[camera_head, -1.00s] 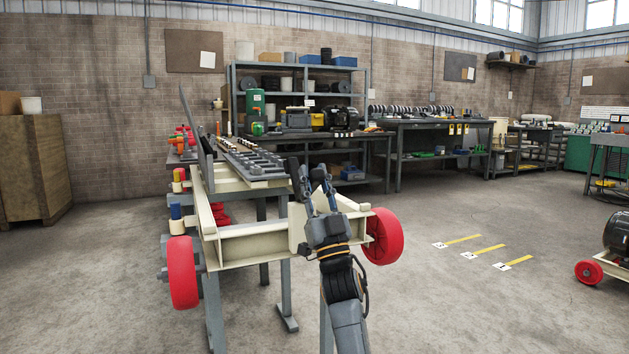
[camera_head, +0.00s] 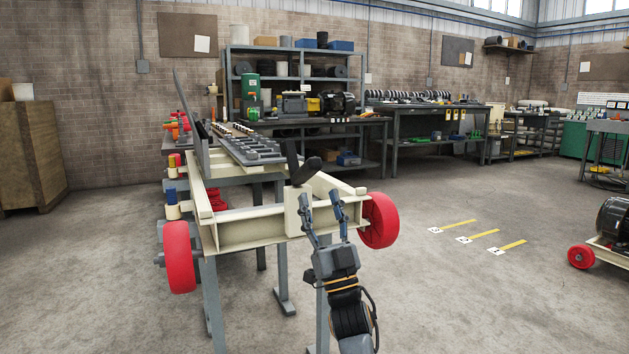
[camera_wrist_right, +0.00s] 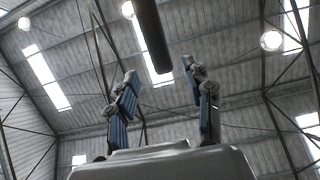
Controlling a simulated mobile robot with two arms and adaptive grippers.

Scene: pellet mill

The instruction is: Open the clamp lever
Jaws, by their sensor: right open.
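The clamp lever appears as a dark handle (camera_head: 300,167) at the right end of the cream frame (camera_head: 255,230) in the head view. In the right wrist view a dark bar, which looks like the lever (camera_wrist_right: 150,35), hangs in from the top edge. My right gripper (camera_head: 320,199) is open and empty, with its fingers pointing up in front of the frame, below the lever. In the right wrist view its two blue-padded fingertips (camera_wrist_right: 160,76) stand apart, with the bar's end between and beyond them. Contact is not visible. My left gripper is out of view.
Red wheels flank the frame, one at left (camera_head: 180,257) and one at right (camera_head: 379,220), close to my right gripper. A tall grey plate (camera_head: 190,105) rises at the frame's left. Open floor lies to the right, with yellow markings (camera_head: 480,237).

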